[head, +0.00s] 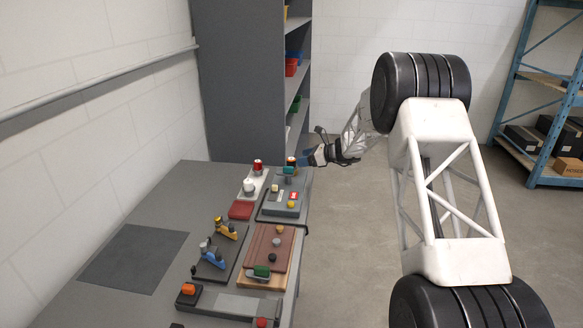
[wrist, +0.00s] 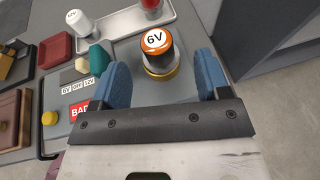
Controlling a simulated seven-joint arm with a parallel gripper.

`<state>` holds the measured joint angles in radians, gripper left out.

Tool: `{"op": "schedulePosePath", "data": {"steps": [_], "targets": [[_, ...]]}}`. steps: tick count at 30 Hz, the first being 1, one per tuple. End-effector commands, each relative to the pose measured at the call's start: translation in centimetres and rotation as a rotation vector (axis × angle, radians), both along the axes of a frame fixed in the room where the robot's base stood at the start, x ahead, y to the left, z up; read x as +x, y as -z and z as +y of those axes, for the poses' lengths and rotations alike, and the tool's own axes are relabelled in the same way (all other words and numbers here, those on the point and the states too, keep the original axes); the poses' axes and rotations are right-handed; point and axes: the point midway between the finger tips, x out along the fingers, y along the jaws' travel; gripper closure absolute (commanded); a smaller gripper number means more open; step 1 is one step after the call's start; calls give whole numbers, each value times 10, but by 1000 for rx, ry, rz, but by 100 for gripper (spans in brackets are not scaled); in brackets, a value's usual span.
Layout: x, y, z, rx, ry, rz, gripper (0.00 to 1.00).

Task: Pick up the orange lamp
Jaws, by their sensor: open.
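The orange lamp (wrist: 157,46) has an orange top with a white "6V" label, a dark body and a yellow ring at its base. It stands upright on the grey panel at the far end of the table. In the head view the lamp (head: 291,161) shows small, just left of my gripper (head: 314,156). In the wrist view my gripper (wrist: 158,72) is open, with one blue finger on each side of the lamp in the picture. Gaps show between the lamp and both fingers. A teal block (wrist: 99,56) is close to the left finger.
A white "12V" lamp (wrist: 77,20) and a red lamp (wrist: 151,8) stand on a pale tray (wrist: 120,28) behind. The grey panel (head: 268,208) carries a yellow knob (wrist: 49,118) and labels. A tall grey shelf (head: 240,80) stands beyond the table. Open floor is to the right.

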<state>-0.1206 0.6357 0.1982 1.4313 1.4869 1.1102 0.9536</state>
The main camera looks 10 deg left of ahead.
Motion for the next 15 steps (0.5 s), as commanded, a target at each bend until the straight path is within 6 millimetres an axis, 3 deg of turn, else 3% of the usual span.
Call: {"op": "schedulePosePath", "data": {"steps": [9, 15], "targets": [[0, 0, 1, 0, 0, -1, 31], [2, 5, 14, -1, -1, 0, 31]]}}
